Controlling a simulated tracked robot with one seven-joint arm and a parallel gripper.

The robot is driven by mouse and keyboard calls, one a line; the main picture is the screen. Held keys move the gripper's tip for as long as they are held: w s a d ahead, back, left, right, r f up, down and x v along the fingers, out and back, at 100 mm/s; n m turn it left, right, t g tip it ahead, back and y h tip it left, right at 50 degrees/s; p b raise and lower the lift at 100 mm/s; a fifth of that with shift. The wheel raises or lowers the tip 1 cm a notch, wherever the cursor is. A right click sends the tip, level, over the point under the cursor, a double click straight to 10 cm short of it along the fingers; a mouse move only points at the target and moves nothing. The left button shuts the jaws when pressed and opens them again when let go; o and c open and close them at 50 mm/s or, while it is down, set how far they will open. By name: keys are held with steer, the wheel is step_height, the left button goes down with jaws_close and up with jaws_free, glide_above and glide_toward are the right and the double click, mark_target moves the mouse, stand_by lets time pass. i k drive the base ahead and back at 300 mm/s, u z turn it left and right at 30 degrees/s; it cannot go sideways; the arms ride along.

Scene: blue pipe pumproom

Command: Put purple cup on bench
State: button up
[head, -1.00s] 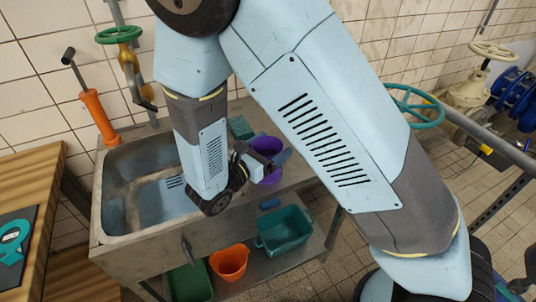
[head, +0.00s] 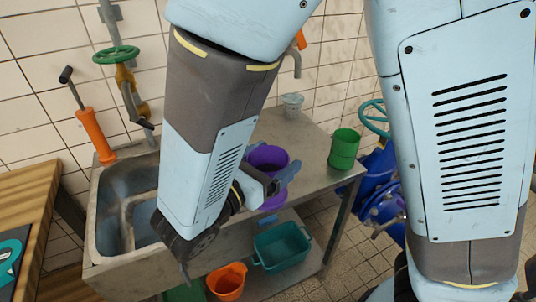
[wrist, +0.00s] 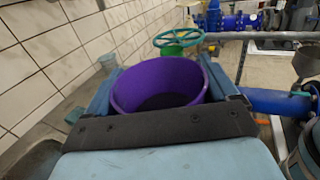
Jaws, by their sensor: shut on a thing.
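The purple cup (head: 268,157) is upright, partly behind my gripper (head: 279,184) in the head view. The wrist view shows the cup (wrist: 158,84) between my gripper's two blue fingers, with its open rim facing up. My gripper is shut on it. The cup overlaps the front part of the metal bench (head: 312,160). Its base is close to the bench's front edge in the picture, and I cannot tell whether it touches the bench top.
A green mug (head: 344,149) stands at the bench's right end, and a small clear glass (head: 292,105) at the back. A sink (head: 112,205) fills the left end. An orange bucket (head: 226,281) and a teal bin (head: 281,248) are below. Clear top lies between cup and mug.

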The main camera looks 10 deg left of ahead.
mark_target(291, 152)
steer(key=u, duration=0.05)
steer(key=k, duration=1)
steer(key=z, duration=0.05)
